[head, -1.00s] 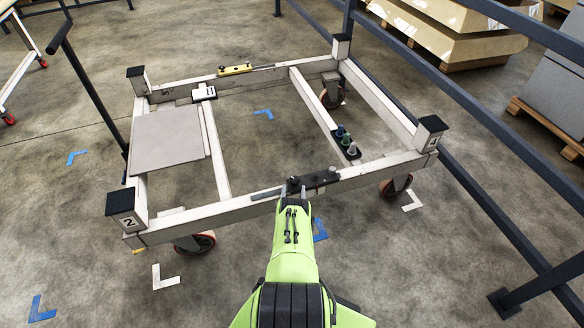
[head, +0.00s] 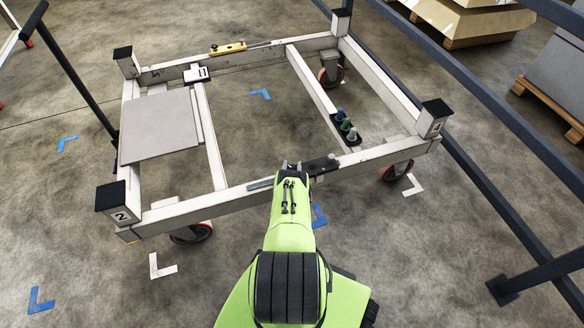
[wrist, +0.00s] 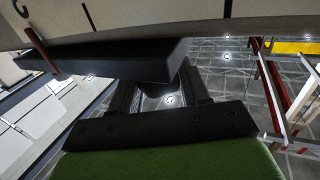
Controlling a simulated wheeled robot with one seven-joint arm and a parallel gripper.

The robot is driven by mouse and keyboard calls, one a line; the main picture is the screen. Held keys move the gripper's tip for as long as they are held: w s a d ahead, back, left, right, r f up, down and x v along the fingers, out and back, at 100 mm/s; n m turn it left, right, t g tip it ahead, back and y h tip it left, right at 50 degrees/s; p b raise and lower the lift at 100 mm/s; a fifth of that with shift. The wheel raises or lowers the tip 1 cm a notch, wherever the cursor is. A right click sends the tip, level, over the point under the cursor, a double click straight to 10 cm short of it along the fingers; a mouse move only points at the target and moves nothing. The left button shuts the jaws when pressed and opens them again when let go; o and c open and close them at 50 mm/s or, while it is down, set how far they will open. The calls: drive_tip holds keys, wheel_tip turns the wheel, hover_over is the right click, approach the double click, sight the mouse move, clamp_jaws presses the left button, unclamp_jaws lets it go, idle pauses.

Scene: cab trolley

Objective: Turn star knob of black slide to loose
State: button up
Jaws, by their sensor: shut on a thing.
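The black slide (head: 322,164) lies along the top of the trolley's near white rail, right of centre. In the wrist view its dark body (wrist: 110,58) runs across the upper left. My gripper (head: 292,170) is at the left part of this slide, at the near rail. In the wrist view my two dark fingers (wrist: 160,94) reach up to the slide's right end. My gripper is shut on the star knob, which is mostly hidden between and behind the fingers. Its turned position cannot be told.
The yellow slide (head: 228,48) sits on the far rail. A black holder with blue, green and grey knobs (head: 346,131) is on the right cross-beam. A grey panel (head: 158,125) covers the trolley's left part. A dark railing (head: 480,175) stands at right.

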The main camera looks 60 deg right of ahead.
drive_tip(key=shift+n+t+y, duration=1.2)
drive_tip(key=shift+n+t, duration=0.4)
drive_tip(key=shift+t, duration=0.5)
drive_tip(key=o, duration=1)
drive_tip(key=shift+c, duration=0.2)
